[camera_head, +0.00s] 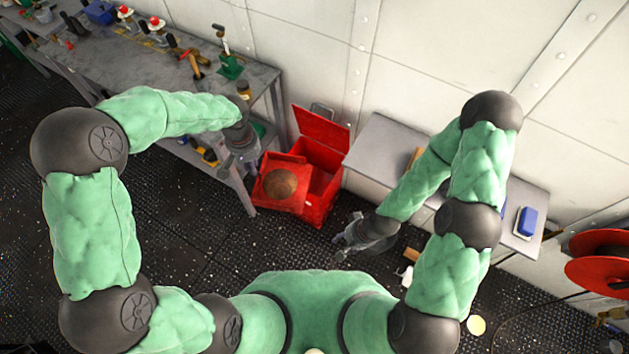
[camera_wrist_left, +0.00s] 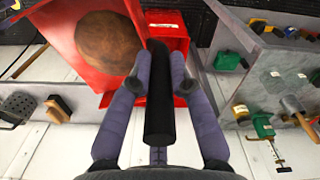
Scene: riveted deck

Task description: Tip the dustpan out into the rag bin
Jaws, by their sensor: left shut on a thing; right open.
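The red dustpan (camera_head: 272,163) carries a round brown heap (camera_head: 280,183). My left gripper (camera_head: 246,160) is shut on its black handle (camera_wrist_left: 158,95), which runs between the fingers in the left wrist view. The red rag bin (camera_head: 322,185) stands on the floor by the wall with its lid (camera_head: 321,130) swung up. The pan overlaps the bin's left part in the head view; its height above the bin is hard to tell. The heap also shows on the pan in the wrist view (camera_wrist_left: 108,40). My right gripper (camera_head: 350,238) is open and empty, below and right of the bin.
A grey workbench (camera_head: 160,65) with tools stands at left, close to my left arm. A grey bench (camera_head: 375,150) with a blue-topped item (camera_head: 527,221) is right of the bin. A red reel (camera_head: 597,262) is at far right. The dark floor is littered with small bits.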

